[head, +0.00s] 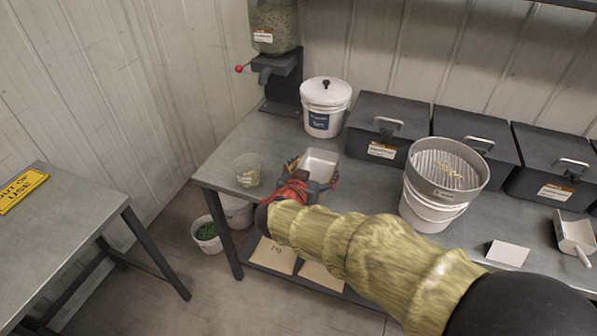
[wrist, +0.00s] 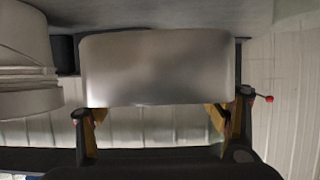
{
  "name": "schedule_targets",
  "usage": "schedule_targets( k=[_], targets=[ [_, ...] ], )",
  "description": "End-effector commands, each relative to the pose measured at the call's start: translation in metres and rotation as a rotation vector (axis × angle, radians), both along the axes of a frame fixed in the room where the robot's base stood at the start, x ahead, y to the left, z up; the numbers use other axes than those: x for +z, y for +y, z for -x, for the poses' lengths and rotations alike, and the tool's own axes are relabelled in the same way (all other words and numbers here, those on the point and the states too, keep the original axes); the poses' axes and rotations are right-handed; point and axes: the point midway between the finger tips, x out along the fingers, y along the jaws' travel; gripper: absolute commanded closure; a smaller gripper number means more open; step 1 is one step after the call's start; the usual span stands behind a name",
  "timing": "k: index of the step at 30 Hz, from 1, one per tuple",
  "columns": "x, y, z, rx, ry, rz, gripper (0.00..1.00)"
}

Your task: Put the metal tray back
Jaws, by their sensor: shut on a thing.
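The metal tray (head: 321,163) is a small, shiny, open rectangular tray at the front left of the long bench in the head view. My gripper (head: 305,178) is at its near side, shut on it. In the wrist view the tray (wrist: 158,62) fills the middle as a plain grey metal face, with a finger of my gripper (wrist: 160,110) at each lower corner. My arm hides part of the bench edge. I cannot tell whether the tray touches the bench top.
A clear cup (head: 248,170) stands left of the tray. Behind are the seed dispenser (head: 275,65) with a red knob, a lidded white bucket (head: 324,110) and dark bins (head: 386,125). A sieve (head: 447,170) sits on a bucket to the right. The left table (head: 60,230) bears an out-of-use sign.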

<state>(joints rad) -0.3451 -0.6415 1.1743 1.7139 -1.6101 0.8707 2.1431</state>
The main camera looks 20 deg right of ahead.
Motion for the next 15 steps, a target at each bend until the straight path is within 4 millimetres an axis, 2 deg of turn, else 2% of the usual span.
schedule_targets(
  k=[15],
  targets=[
    [-0.041,0.014,-0.083,0.0,0.003,0.001,0.53]
  ],
)
